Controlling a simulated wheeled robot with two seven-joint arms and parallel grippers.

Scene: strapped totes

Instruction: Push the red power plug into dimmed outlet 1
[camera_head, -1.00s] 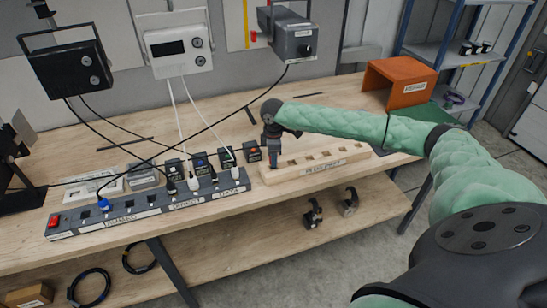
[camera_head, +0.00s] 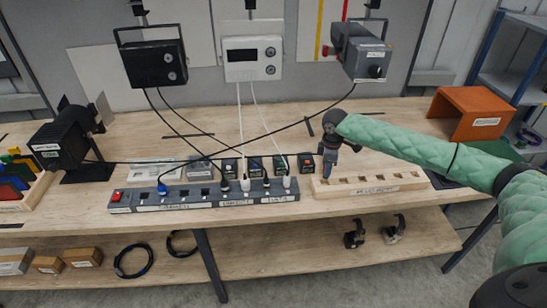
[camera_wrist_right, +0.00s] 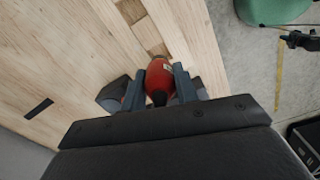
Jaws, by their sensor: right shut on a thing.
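My right gripper (camera_head: 326,172) points down at the left end of the wooden plug rack (camera_head: 408,184). In the right wrist view its fingers (camera_wrist_right: 160,92) are shut on the red power plug (camera_wrist_right: 158,78), with the rack below. I cannot tell whether the plug still sits in the rack. The dark power strip (camera_head: 205,203) lies left of the rack. Its left section, whose label looks like "DIMMED" (camera_head: 174,207), has a blue plug (camera_head: 162,188) at its left end and open sockets beside it. White and black cords run to plugs farther right. My left gripper is out of view.
A black lamp (camera_head: 62,140) stands at the left. Cords (camera_head: 185,125) hang from wall-mounted devices across the space over the strip. An orange box (camera_head: 470,113) is at the right. Bench surface in front of the strip is narrow.

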